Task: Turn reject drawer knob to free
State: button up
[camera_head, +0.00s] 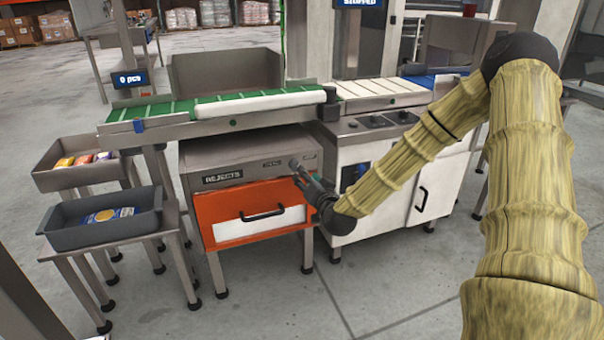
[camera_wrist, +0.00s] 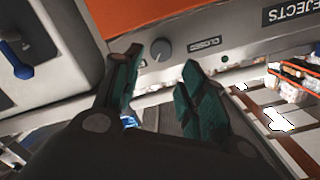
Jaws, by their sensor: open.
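The reject drawer cabinet (camera_head: 190,165) stands under the green conveyor, with a REJECTS label on its grey panel and an orange drawer front (camera_head: 230,208) below. The drawer looks shut. The round grey knob (camera_wrist: 160,50) shows in the wrist view on the grey panel, beside a small label reading CLOSED (camera_wrist: 203,45). In the head view I cannot make the knob out near my gripper. My gripper (camera_head: 296,168) is at the panel's right end. In the wrist view my gripper (camera_wrist: 161,60) is open, its dark green fingers on either side of the knob; contact cannot be told.
A white cabinet (camera_head: 345,205) with black handles stands just right of the drawer unit. Two grey trays hold packets at left, the nearer tray (camera_head: 70,240) on a small stand. The conveyor (camera_head: 215,128) overhangs the panel. The floor in front is clear.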

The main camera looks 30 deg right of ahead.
jog(key=shift+v, duration=1.8)
